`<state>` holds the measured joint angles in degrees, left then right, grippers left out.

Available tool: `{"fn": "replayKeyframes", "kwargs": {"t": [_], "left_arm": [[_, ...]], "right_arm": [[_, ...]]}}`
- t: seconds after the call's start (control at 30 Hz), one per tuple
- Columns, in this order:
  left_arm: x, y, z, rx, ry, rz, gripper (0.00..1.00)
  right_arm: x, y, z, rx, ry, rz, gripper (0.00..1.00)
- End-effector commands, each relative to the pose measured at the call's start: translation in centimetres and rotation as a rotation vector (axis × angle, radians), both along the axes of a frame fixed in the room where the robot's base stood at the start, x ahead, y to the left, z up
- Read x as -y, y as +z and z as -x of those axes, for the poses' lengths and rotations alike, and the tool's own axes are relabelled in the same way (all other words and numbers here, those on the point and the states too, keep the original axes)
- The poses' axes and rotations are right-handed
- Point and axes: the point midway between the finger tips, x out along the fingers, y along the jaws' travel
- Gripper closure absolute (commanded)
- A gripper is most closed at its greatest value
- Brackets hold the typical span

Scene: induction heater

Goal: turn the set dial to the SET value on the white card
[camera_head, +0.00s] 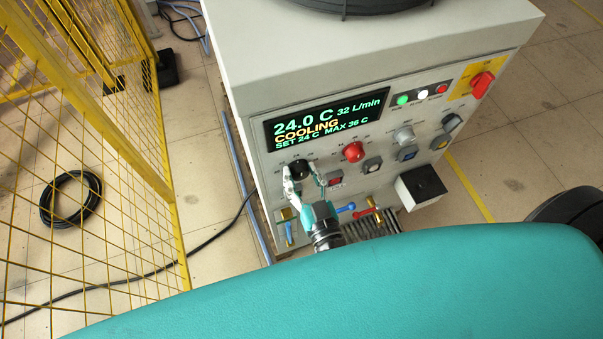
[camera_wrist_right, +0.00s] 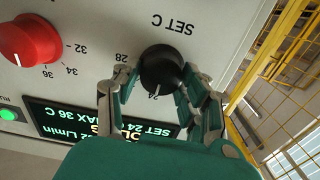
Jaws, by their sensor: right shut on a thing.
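The black set dial (camera_head: 299,168) is on the front panel of the grey heater cabinet, below its display (camera_head: 325,119). The display reads 24.0 C, 32 L/min, COOLING, SET 24 C, MAX 36 C. My right gripper (camera_head: 303,178) has its fingers on both sides of the dial and is shut on it. In the right wrist view the dial (camera_wrist_right: 161,70) sits between the fingers under the label SET C. Its white pointer line is at the 24 mark. I cannot make out the white card in either view. My left gripper is not in view.
Blue and red valve handles (camera_head: 345,208) sit below. A yellow mesh fence (camera_head: 95,150) stands at left, with a coiled black cable (camera_head: 70,199) on the floor.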

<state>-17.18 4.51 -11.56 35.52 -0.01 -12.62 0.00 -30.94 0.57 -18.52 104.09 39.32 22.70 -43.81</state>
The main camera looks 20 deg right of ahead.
Motion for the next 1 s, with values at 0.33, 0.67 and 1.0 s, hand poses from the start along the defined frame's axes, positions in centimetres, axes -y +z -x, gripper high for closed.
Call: {"fn": "replayKeyframes", "kwargs": {"t": [0.33, 0.67, 1.0], "left_arm": [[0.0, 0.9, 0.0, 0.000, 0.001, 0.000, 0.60], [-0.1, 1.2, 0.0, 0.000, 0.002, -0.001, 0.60], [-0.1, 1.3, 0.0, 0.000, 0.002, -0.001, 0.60]], "right_arm": [[0.1, 0.1, 0.0, -0.008, 0.001, -0.232, 0.89], [0.2, 0.0, 0.0, -0.018, 0.000, -0.505, 0.89], [0.3, -0.1, 0.0, -0.024, -0.001, -0.689, 0.89]]}}
